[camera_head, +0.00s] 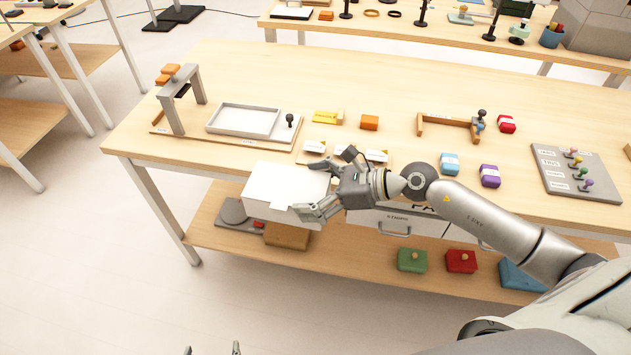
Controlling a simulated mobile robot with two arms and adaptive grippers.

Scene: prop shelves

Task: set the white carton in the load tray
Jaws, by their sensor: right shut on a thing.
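The white carton (283,188) is in my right gripper (316,190), whose fingers are shut on its right end. The carton shows in front of the table's front edge, hiding part of the edge and of the lower shelf. The load tray, which I take to be the shallow light grey tray (243,134), lies on the tabletop behind and to the left of the carton, and looks empty. My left gripper (212,350) shows only as two separated fingertips at the bottom edge, with nothing between them.
A grey arch (168,113) stands left of the tray, and a small black knob (290,120) is at its right. Small labelled blocks (314,147) lie near the table edge by the carton. The lower shelf (350,258) holds several boxes. The tabletop behind the tray is clear.

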